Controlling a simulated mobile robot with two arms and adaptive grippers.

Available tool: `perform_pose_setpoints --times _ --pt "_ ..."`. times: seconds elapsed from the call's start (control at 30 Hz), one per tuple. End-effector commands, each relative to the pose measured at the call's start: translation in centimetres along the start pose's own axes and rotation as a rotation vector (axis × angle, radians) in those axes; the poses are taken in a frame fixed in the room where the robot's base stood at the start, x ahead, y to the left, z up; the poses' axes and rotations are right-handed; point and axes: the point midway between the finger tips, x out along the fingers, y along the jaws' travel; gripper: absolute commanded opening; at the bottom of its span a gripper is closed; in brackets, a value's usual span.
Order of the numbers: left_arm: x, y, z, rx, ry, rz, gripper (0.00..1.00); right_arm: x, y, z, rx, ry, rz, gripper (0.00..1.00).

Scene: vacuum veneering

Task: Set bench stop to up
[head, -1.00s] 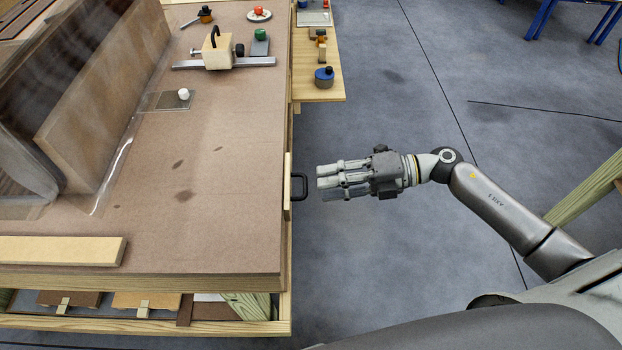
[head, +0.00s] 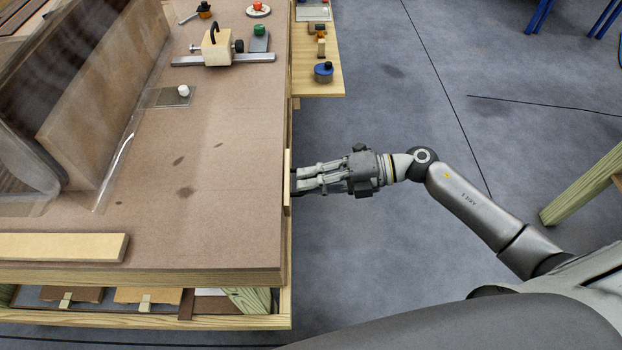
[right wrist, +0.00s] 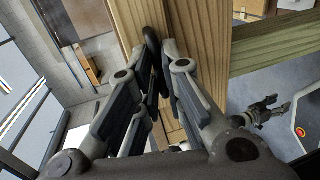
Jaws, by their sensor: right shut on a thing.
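The bench stop is a pale wooden strip (head: 287,178) on the right side edge of the bench, with a black handle. In the head view the handle is hidden by my right gripper (head: 299,181). The right wrist view shows the dark handle (right wrist: 153,45) between the fingers of my right gripper (right wrist: 160,75), against the bench's wood. That gripper is shut on the handle. In the head view my left gripper is out of sight. A small dark gripper-like shape (right wrist: 264,107) shows in the right wrist view; its fingers are too small to read.
The bench top (head: 230,150) carries a clear bag over a board (head: 105,95) at left, a wooden block with a metal bar (head: 218,48) at the back, and a pale batten (head: 60,247) in front. A side shelf (head: 318,75) juts out behind my arm.

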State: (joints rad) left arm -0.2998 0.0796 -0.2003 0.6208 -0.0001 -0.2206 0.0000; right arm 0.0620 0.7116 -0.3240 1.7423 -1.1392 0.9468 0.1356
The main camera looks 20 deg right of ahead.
Motion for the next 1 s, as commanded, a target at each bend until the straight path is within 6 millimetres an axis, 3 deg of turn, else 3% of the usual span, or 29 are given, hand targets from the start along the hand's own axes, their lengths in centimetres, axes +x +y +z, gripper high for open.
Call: perform_pose_setpoints --times 0.27,0.53,0.83,0.87,1.0 --pt "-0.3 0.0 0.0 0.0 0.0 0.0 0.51 -0.1 0.2 -0.1 -0.005 0.002 -0.005 0.0" --pt "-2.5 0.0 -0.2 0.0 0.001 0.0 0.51 -0.7 3.0 0.0 -0.007 0.003 -0.004 0.0" --pt "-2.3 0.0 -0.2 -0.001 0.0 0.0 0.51 -0.7 3.1 0.0 -0.007 0.002 0.001 0.0" --pt "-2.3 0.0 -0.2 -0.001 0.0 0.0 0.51 -0.7 3.1 0.0 -0.007 0.002 0.001 0.11" --pt "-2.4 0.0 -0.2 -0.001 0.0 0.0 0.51 -0.7 3.1 0.0 -0.006 0.002 0.001 0.29"
